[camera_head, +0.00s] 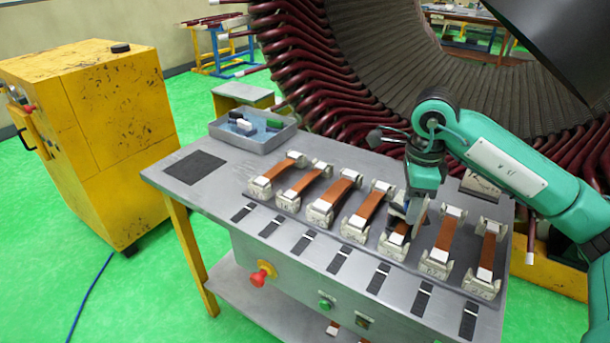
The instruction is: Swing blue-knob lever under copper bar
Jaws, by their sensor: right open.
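Several copper bars lie in a row on the metal table (222,204), each resting between pale end blocks. My right gripper (406,214) is open and points down over one copper bar (401,229), right of the row's middle. The gripper hides part of that bar, and I cannot tell whether it touches it. Another copper bar (445,233) lies just to the right of the gripper, and one (369,208) lies to its left. I cannot make out a lever with a blue knob. My left gripper is not in view.
A large stator (345,60) with dark red coil ends stands close behind the table. A grey tray (254,144) with small blocks sits at the back left. A dark mat (195,167) lies at the left. A red button (258,279) sticks out at the front. A yellow cabinet (120,110) stands left.

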